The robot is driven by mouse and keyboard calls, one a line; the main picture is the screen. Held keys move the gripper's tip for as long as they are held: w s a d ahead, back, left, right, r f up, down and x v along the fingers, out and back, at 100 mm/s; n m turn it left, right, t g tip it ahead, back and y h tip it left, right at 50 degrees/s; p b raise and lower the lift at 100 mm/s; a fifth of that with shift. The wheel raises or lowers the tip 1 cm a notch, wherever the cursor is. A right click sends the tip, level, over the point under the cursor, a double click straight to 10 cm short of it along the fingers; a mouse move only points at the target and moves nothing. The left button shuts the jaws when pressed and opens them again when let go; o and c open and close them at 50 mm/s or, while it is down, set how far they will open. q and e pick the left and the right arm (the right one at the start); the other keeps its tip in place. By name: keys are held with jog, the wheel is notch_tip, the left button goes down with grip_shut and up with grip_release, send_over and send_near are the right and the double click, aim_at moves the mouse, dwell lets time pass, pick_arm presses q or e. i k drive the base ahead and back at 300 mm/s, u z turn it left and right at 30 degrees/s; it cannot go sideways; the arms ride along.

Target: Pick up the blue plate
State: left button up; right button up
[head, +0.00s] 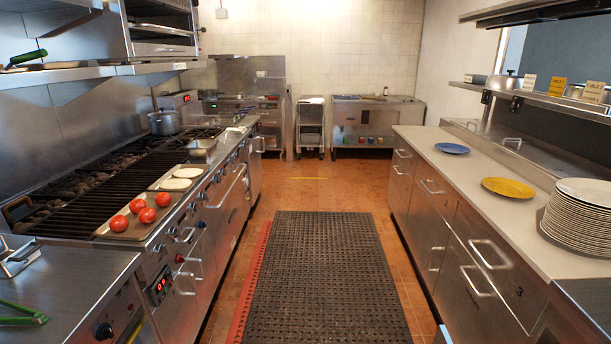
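The blue plate (452,148) lies flat on the light countertop at the right, towards its far end. It is small and round in the head view, and nothing covers it. Neither of my grippers shows in the head view, and nothing touches the plate.
A yellow plate (508,187) and a tall stack of white plates (580,221) stand nearer on the same counter (480,172). A shelf (545,98) overhangs its back. A dark mat (325,280) covers the clear aisle. The grill (105,185) with tomatoes (147,215) is left.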

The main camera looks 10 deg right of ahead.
aim_at(456, 149)
jog(key=u, duration=0.05)
jog(key=i, duration=1.9)
jog(key=z, duration=0.75)
jog(key=i, duration=1.25)
jog(key=z, duration=1.6)
jog(key=i, duration=0.8)
jog(key=z, duration=0.45)
